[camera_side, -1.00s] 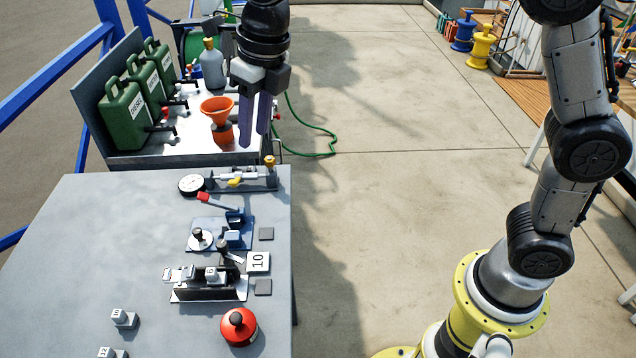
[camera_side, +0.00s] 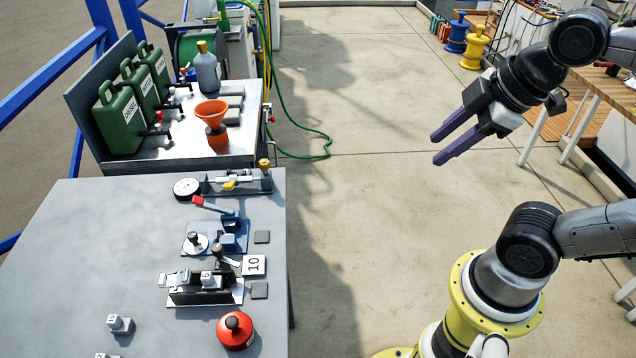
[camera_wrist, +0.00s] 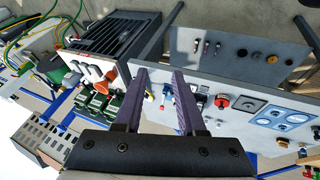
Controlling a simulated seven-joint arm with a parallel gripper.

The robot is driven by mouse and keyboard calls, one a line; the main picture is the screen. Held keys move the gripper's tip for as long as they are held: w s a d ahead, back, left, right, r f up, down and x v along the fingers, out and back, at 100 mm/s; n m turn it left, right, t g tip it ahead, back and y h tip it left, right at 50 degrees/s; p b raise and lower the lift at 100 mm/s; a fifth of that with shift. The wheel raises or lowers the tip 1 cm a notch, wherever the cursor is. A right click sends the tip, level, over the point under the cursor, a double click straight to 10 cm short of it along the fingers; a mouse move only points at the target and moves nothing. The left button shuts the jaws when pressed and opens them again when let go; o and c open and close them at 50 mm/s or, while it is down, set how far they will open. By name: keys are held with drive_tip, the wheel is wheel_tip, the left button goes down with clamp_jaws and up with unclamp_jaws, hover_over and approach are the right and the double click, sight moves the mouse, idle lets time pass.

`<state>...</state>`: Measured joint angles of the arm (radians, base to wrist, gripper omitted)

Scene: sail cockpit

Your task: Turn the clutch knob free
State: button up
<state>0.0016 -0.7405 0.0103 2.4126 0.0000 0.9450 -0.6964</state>
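My gripper (camera_side: 437,148) hangs in the air over the open floor, right of the benches. Its two purple fingers are apart with nothing between them; they also show apart in the wrist view (camera_wrist: 160,72). On the grey bench, a dark knob on a white disc (camera_side: 194,240) stands on a blue plate beside a blue lever unit with a red grip (camera_side: 213,205). A red round body with a black knob (camera_side: 235,330) sits near the front. I cannot tell for certain which is the clutch knob. My gripper touches none of them.
The concrete floor (camera_side: 380,220) is clear.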

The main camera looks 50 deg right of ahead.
drive_tip(key=f+m, duration=0.1)
drive_tip(key=m, duration=0.3)
drive_tip(key=s+f+m, duration=0.1)
drive_tip(key=m, duration=0.2)
drive_tip(key=shift+f, duration=0.3)
drive_tip(key=o, duration=0.3)
drive_tip(key=shift+m, duration=0.5)
drive_tip(key=w+a+r+m+g+y, duration=0.1)
drive_tip(key=w+a+r+m, duration=0.15)
drive_tip(key=r, duration=0.35)
drive_tip(key=w+a+r+m+g, duration=0.1)
drive_tip(key=w+r+m, duration=0.2)
drive_tip(key=r, duration=0.3)
drive_tip(key=w+a+r+m+g+y, duration=0.1)
drive_tip(key=w+a+r, duration=0.15)
drive_tip(key=w, duration=0.35)
drive_tip(key=w+a+r+g+y, duration=0.1)
drive_tip(key=w+a+r+g, duration=0.1)
drive_tip(key=w+a, duration=0.3)
drive_tip(key=g, duration=0.5)
hover_over(216, 246)
drive_tip(key=w+d, duration=0.3)
drive_tip(key=w, duration=0.2)
wheel_tip(216, 246, down, 19)
drive_tip(key=shift+n+h, duration=0.45)
drive_tip(key=shift+h, duration=0.05)
drive_tip(key=x, duration=1.3)
drive_tip(key=shift+w+a+f, duration=0.1)
drive_tip(key=shift+a+f, duration=0.1)
drive_tip(key=shift+f, duration=0.05)
